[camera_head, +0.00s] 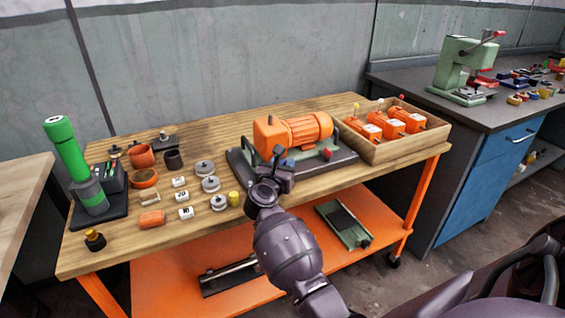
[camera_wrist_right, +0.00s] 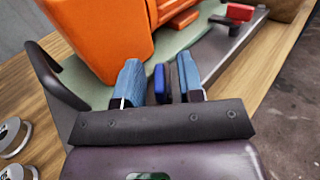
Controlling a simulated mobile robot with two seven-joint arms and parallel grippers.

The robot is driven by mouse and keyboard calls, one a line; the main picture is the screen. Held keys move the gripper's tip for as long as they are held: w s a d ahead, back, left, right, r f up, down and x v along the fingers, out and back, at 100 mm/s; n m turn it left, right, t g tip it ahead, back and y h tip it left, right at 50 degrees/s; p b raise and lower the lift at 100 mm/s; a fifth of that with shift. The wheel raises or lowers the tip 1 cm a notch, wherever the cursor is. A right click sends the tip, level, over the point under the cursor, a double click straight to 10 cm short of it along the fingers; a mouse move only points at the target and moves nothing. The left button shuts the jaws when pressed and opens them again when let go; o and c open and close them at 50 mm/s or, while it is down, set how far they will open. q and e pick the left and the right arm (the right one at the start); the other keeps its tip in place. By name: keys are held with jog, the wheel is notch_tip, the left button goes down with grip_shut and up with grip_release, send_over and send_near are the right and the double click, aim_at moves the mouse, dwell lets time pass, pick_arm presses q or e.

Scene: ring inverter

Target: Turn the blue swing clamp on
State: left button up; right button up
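My right gripper (camera_head: 272,172) is over the front edge of the fixture plate (camera_head: 333,162), below the orange motor unit (camera_head: 300,130). The right wrist view shows its two blue-grey fingers (camera_wrist_right: 161,82) apart. The narrow blue piece (camera_wrist_right: 159,83), which looks like the blue swing clamp, stands between them with a dark piece (camera_wrist_right: 174,82) beside it. A gap shows on its left; whether the right finger touches the dark piece I cannot tell. In the head view my gripper mostly hides the clamp. My left gripper is not in view.
A red-tipped clamp (camera_head: 327,153) is on the plate's right part. A wooden crate (camera_head: 391,152) with orange motors stands to the right. Rings, white labels and a green tool (camera_head: 66,151) are on the left. The orange lower shelf (camera_head: 290,240) is below.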

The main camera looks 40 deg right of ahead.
jog(key=shift+c, duration=0.9)
grip_shut()
jog(key=shift+r+n+t+y+p, duration=0.3)
jog(key=shift+n+t+p, duration=0.1)
jog(key=shift+t+p, duration=0.1)
jog(key=shift+r+n+t+y+p, duration=0.15)
jog(key=shift+n+t+y+p, duration=0.45)
jog(key=shift+t, duration=0.1)
jog(key=shift+r+n+t+y+p, duration=0.15)
jog(key=shift+n+t+y+p, duration=0.55)
jog(key=shift+t+y+p, duration=0.2)
jog(key=shift+n+t+y+p, duration=0.7)
jog(key=shift+n+y+p, duration=0.1)
jog(key=shift+n+y, duration=0.15)
jog(key=shift+n+t+y+p, duration=0.65)
jog(key=shift+n+y, duration=0.1)
jog(key=shift+y, duration=0.4)
jog(key=shift+f+n+t+y+p, duration=0.25)
jog(key=shift+n+y, duration=0.2)
jog(key=shift+y, duration=0.25)
jog(key=shift+f+n+t+y+p, duration=0.2)
jog(key=shift+n+y+p, duration=0.2)
jog(key=shift+y, duration=0.3)
jog(key=shift+n+y, duration=0.25)
jog(key=shift+y, duration=0.05)
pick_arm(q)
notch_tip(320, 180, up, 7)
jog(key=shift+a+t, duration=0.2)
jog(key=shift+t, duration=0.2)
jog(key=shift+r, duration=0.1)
